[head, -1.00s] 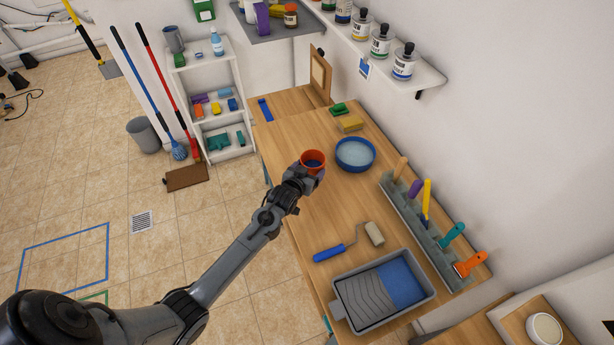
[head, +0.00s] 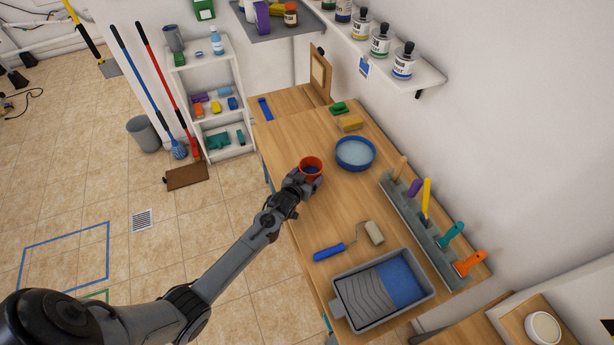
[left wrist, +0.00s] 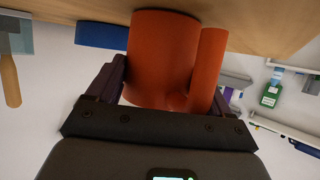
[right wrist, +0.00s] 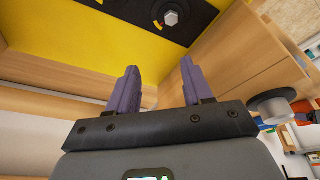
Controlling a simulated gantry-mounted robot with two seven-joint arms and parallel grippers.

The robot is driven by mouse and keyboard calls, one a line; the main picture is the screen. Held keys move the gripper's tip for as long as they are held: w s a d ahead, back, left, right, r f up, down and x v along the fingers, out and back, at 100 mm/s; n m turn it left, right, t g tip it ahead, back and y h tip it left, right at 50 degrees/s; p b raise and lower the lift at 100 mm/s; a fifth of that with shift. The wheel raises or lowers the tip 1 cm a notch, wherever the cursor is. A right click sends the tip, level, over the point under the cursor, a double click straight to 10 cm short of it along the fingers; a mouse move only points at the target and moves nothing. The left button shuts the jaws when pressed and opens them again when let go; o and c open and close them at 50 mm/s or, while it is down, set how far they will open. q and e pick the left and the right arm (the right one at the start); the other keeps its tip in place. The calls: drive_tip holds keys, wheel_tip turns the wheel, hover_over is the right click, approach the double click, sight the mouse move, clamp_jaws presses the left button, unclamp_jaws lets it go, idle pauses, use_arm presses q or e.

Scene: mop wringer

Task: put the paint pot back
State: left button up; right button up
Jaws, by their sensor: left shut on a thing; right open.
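The orange-red paint pot (head: 311,170) is over the wooden workbench (head: 290,142), left of the blue bowl (head: 355,154). My left gripper (head: 302,180) is shut on it, and the pot looks roughly upright with a dark inside. In the left wrist view the pot (left wrist: 160,55) sits between the fingers, with its handle on the right. Its base is close to the bench top; I cannot tell whether they touch. My right gripper (right wrist: 157,80) is open and empty, in front of a yellow and black panel. It does not show in the head view.
A paint roller (head: 346,242) and a grey tray (head: 385,290) lie on the bench nearer me. A grey rack of handled tools (head: 425,228) runs along the wall side. A yellow sponge (head: 350,124) lies behind the bowl. Bare bench surrounds the pot.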

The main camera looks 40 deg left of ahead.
use_arm(q)
drive_tip(key=o, duration=1.2)
drive_tip(key=shift+f, duration=0.1)
drive_tip(key=shift+c, duration=0.2)
drive_tip(key=shift+r, duration=0.25)
use_arm(e)
drive_tip(key=shift+r, duration=0.1)
use_arm(q)
drive_tip(key=shift+s+d, duration=0.1)
drive_tip(key=shift+s, duration=0.15)
drive_tip(key=s+d+r+m+g+h, duration=0.1)
drive_tip(key=s+d, duration=0.4)
drive_tip(key=s, duration=0.6)
drive_tip(key=s+d+r+m+g+h, duration=0.1)
drive_tip(key=s+d+r+g, duration=0.3)
drive_tip(key=s, duration=0.8)
drive_tip(key=s+d+r+m+g+h, duration=0.1)
drive_tip(key=s+d+g, duration=0.3)
drive_tip(key=s+d, duration=0.4)
drive_tip(key=s+r+m, duration=0.1)
drive_tip(key=s, duration=0.2)
drive_tip(key=shift+s+d+r+m+h, duration=0.15)
drive_tip(key=shift+s+d+m+h, duration=0.15)
drive_tip(key=shift+m, duration=0.1)
